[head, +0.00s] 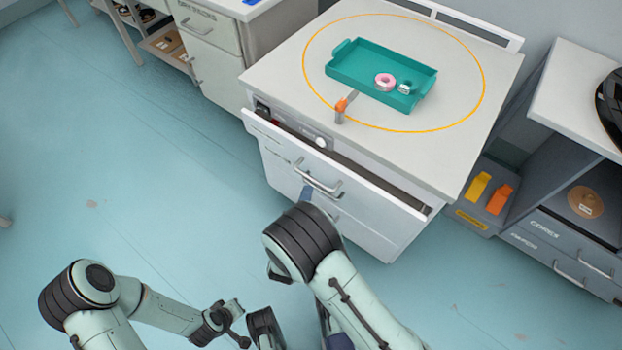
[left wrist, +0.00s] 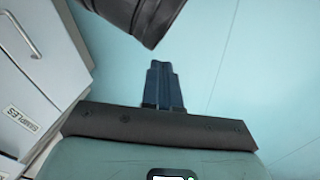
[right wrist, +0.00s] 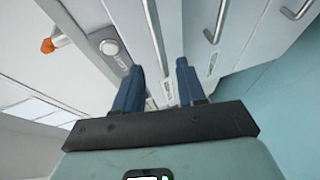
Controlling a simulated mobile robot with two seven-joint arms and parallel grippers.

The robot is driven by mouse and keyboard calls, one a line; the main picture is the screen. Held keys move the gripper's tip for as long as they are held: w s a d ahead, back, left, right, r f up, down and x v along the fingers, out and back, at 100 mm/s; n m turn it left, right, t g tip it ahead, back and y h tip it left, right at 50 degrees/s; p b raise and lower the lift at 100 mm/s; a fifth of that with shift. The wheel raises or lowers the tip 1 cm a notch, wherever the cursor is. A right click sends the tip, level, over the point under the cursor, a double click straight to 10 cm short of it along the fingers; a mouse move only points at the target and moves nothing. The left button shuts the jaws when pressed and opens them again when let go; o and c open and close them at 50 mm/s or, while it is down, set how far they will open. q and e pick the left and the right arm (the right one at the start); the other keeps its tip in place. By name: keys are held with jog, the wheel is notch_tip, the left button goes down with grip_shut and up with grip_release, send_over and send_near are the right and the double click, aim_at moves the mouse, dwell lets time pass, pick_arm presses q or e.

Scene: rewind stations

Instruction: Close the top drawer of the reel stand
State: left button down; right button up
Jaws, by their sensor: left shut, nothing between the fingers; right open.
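The reel stand (head: 265,75) is a white cabinet in the middle of the head view. Its top drawer (head: 375,186) stands partly out, with a dark gap behind its front's upper edge. A curved metal handle (head: 318,180) is on that front. My right gripper (head: 307,193) is open just in front of the drawer front, by the handle; its fingers partly show in the head view. In the right wrist view, its spread fingers (right wrist: 160,75) point at the drawer fronts; I cannot tell if they touch. My left gripper (left wrist: 165,75) is shut and empty, over the floor.
On the stand's top, a teal tray (head: 350,72) holds a pink ring (head: 385,81) and a small item. An orange-tipped lever (head: 341,105) stands near its front edge. A grey shelf unit (head: 562,230) is at right, another cabinet (head: 207,25) behind left. Floor at left is clear.

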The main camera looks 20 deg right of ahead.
aim_at(312, 178)
pick_arm(q)
jog(key=shift+s+a+f+g+b, duration=0.2)
jog(key=shift+s+f+b, duration=0.1)
jog(key=shift+f, duration=0.25)
jog(key=shift+s+a+f+g+b, duration=0.1)
jog(key=shift+s+a+f+b, duration=0.15)
jog(key=shift+f, duration=0.3)
jog(key=shift+s+a+f+g+b, duration=0.1)
jog(key=shift+s+f+b, duration=0.1)
jog(key=shift+f+b, duration=0.25)
pick_arm(e)
jog(key=shift+x, duration=3.85)
pick_arm(q)
jog(key=shift+f, duration=0.1)
pick_arm(e)
grip_shut()
